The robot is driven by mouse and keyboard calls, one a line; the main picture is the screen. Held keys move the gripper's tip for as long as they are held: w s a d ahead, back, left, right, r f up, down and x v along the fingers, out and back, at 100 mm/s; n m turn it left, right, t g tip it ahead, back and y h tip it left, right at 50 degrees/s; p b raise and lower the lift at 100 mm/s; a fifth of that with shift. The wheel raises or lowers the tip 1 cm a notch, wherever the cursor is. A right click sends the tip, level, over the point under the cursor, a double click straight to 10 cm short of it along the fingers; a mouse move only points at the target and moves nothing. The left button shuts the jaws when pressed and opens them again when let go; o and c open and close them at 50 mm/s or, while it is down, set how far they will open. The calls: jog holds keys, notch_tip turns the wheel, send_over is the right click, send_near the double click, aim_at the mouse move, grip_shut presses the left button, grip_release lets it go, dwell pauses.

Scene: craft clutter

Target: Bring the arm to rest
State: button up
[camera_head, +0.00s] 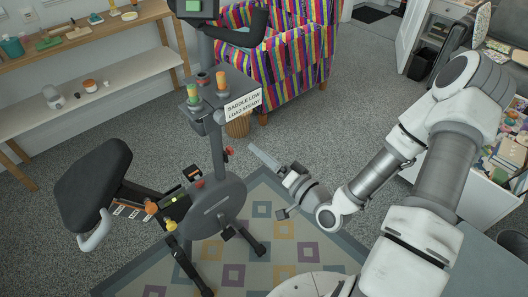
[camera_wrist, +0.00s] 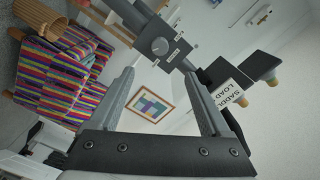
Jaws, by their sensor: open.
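My gripper (camera_head: 262,158) is in the middle of the head view, at the end of my bent white and grey arm. It hangs in the air to the right of an exercise bike (camera_head: 216,205) and points up and left. In the wrist view my gripper (camera_wrist: 159,76) shows two grey fingers spread wide. It is open, with nothing between the fingers. The bike's post and dial panel (camera_wrist: 158,45) show beyond the fingers, tilted in that view. I cannot tell the exact gap between my gripper and the bike.
A striped armchair (camera_head: 280,50) stands behind the bike, with a wicker basket (camera_head: 238,125) near it. A sign (camera_head: 243,104) is on the bike's tray. A wooden shelf (camera_head: 90,40) is at left. A cluttered desk (camera_head: 470,185) stands at right. A patterned rug (camera_head: 285,235) lies below.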

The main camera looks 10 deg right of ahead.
jog(key=d+r+n+g+h+p, duration=0.6)
jog(key=d+r+h, duration=0.5)
jog(key=r, duration=0.5)
jog(key=s+a+r+m+g+y+p, duration=0.1)
jog(key=s+a+r+g+p, duration=0.2)
jog(key=s+r, duration=1.2)
jog(key=s+p, duration=0.2)
jog(key=s, duration=0.1)
jog(key=shift+s+a+r+m, duration=0.2)
jog(key=shift+s+a+m, duration=0.1)
jog(key=shift+s+a, duration=0.1)
